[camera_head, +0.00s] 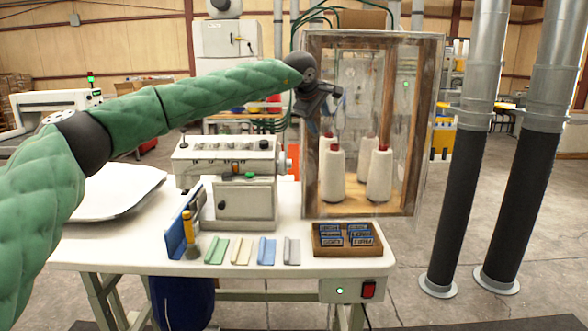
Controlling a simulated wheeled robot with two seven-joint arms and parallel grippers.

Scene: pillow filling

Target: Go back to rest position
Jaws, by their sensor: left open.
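My left arm, in a green quilted sleeve, reaches in from the left across the table. My left gripper (325,108) is dark and open. It is raised in front of the wood-framed glass cabinet (313,180) and appears empty. Several white thread cones with red tops (333,172) stand inside the cabinet. My right gripper does not show in the head view.
The white table (130,245) holds a sewing machine (240,190), a white pillow (115,190), a blue panel (182,228), coloured strips (241,251) and a label tray (347,240). Two large pipes (468,160) stand at right. The table's front-left area is clear.

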